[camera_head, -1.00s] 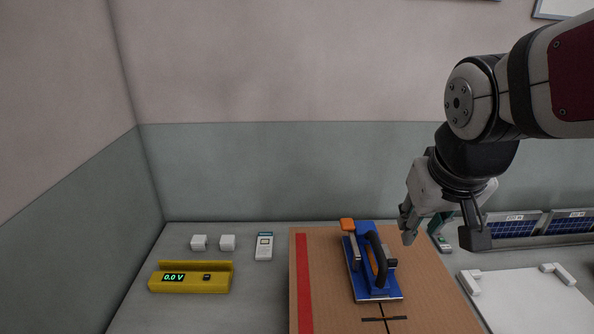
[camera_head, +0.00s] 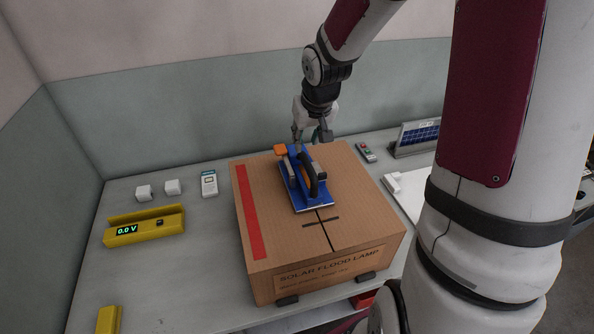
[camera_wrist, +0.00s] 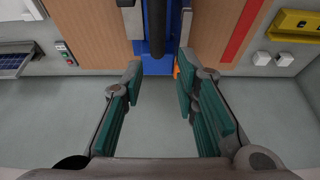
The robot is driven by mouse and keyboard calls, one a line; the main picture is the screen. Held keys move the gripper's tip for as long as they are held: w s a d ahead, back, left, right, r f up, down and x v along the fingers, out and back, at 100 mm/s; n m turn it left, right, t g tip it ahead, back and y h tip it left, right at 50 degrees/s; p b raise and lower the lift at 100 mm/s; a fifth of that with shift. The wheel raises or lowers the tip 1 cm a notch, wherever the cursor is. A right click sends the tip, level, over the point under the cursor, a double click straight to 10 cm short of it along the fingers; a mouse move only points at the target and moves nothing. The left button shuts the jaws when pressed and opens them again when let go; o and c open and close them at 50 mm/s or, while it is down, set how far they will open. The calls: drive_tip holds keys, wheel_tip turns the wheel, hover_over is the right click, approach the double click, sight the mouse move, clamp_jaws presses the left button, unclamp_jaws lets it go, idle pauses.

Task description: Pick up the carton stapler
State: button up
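The carton stapler (camera_head: 305,195) has a blue base, a black handle and an orange tab. It sits on top of the brown cardboard carton (camera_head: 350,222). My gripper (camera_head: 312,138) is just behind and above the stapler's far end. In the wrist view, my gripper (camera_wrist: 160,85) shows its two green-padded fingers spread apart with nothing between the pads. The blue stapler (camera_wrist: 156,66) lies beyond the fingertips there, with its black handle in line with the gap. The stapler's full length is cut off in the wrist view.
A yellow meter (camera_head: 143,227) reads 0.0 V at left, near white blocks (camera_head: 172,187) and a white handheld device (camera_head: 209,183). A small red-and-green-buttoned box (camera_head: 366,152) and a solar panel (camera_head: 418,137) stand right of the carton. The table's left side has free room.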

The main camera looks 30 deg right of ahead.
sight(304, 154)
drive_tip(key=b+x, duration=0.1)
drive_tip(key=x, duration=0.8)
drive_tip(key=shift+d+f, duration=0.2)
drive_tip(key=shift+f, duration=0.2)
drive_tip(key=shift+c, duration=0.3)
clamp_jaws()
drive_tip(key=shift+r, duration=0.1)
